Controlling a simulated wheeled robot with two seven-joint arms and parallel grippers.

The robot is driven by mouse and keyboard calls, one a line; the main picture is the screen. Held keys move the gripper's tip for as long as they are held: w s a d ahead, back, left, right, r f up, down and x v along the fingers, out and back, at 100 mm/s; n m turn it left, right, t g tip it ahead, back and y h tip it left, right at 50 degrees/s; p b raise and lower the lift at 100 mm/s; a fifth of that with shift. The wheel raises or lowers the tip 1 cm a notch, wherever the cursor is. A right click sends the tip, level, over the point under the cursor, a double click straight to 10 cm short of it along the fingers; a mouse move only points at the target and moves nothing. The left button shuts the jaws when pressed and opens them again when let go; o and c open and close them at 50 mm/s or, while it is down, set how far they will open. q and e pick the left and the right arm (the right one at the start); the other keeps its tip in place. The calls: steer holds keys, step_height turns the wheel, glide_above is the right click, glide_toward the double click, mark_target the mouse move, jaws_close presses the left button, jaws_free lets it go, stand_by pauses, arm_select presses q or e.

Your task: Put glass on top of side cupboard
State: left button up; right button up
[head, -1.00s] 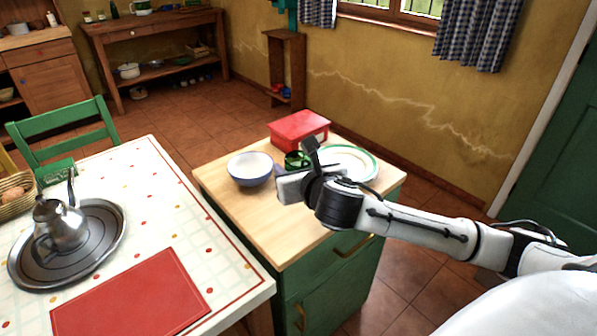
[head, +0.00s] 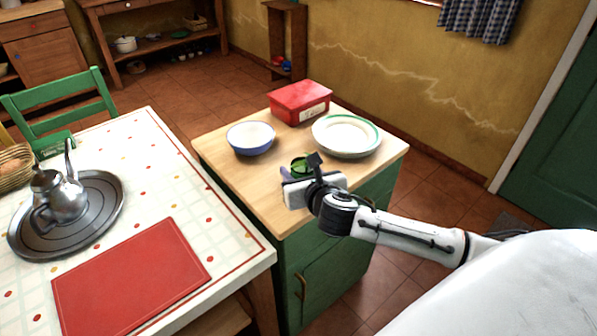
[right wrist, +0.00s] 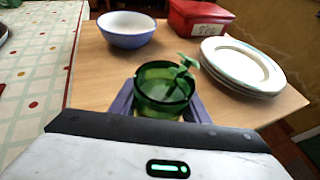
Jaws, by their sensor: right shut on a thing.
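The green glass (head: 299,165) is small and see-through, with a green piece sticking up at its rim. My right gripper (head: 298,174) is shut on it, over the front part of the side cupboard's wooden top (head: 235,175). In the right wrist view, the glass (right wrist: 161,85) stands upright between the two purple-grey fingers (right wrist: 161,103). Its base is hidden by my gripper, so I cannot tell whether it touches the top. The cupboard has green sides and a front door. My left gripper is not in view.
On the cupboard top stand a blue-and-white bowl (head: 250,139) at left, a red box (head: 300,102) at the back and stacked plates (head: 346,136) at right. The dining table (head: 215,226) at left holds a kettle (head: 60,196) and a red mat (head: 130,278). The cupboard's front left top is clear.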

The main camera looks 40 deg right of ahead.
steer(key=o, duration=1.1)
steer(key=shift+f, duration=0.15)
steer(key=shift+s+r, duration=0.2)
steer(key=shift+r, duration=0.1)
steer(key=p+v, duration=0.1)
steer(key=v, duration=1)
steer(key=shift+s+a+r, duration=0.15)
steer(key=shift+s, duration=0.1)
